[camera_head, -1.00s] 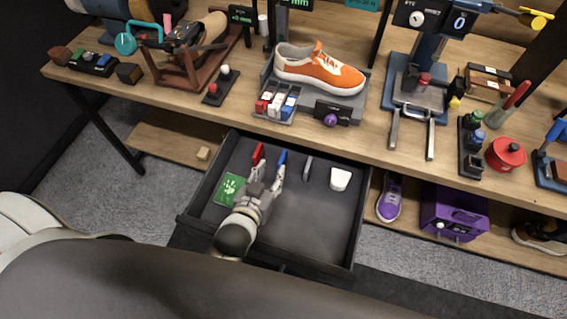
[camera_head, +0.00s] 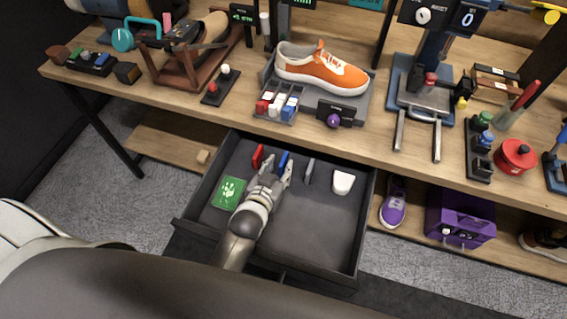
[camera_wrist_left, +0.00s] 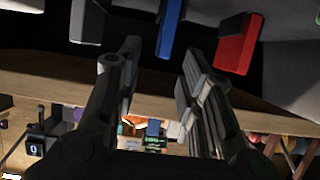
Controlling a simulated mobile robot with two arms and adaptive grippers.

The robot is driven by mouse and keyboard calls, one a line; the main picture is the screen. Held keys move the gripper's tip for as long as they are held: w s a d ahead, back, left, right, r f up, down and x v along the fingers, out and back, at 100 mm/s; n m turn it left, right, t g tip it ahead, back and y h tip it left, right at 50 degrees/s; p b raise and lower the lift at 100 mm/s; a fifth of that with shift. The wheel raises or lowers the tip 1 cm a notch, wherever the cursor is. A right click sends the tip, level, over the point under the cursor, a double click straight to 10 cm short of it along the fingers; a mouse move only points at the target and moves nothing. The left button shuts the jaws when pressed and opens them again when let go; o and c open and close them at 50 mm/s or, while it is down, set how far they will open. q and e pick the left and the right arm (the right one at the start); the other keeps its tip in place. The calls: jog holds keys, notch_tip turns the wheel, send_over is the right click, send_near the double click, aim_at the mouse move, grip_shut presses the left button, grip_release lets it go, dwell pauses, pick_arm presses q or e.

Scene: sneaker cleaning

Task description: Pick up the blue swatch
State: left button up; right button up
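The blue swatch (camera_head: 283,158) stands upright in the open drawer, between the red swatch (camera_head: 258,156) and a grey one (camera_head: 309,170). My left gripper (camera_head: 277,169) is open and empty, low in the drawer at the near side of the blue swatch. In the left wrist view the blue swatch (camera_wrist_left: 171,28) lies in line with the gap between the open fingers (camera_wrist_left: 163,52), near their tips. The red swatch (camera_wrist_left: 239,43) is to its right there. I cannot tell whether a finger touches the blue swatch. My right gripper is not in view.
The dark drawer (camera_head: 310,225) also holds a green card (camera_head: 229,193) at its left and a white block (camera_head: 343,182) at its right. The wooden workbench (camera_head: 190,117) is above the drawer's back, with an orange sneaker (camera_head: 320,68). The drawer's front floor is clear.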

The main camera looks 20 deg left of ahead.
aim_at(284, 159)
pick_arm(q)
jog(key=x, duration=0.4)
jog(key=shift+w+f, duration=0.1)
jog(key=shift+w, duration=0.15)
jog(key=shift+c, duration=0.4)
grip_shut()
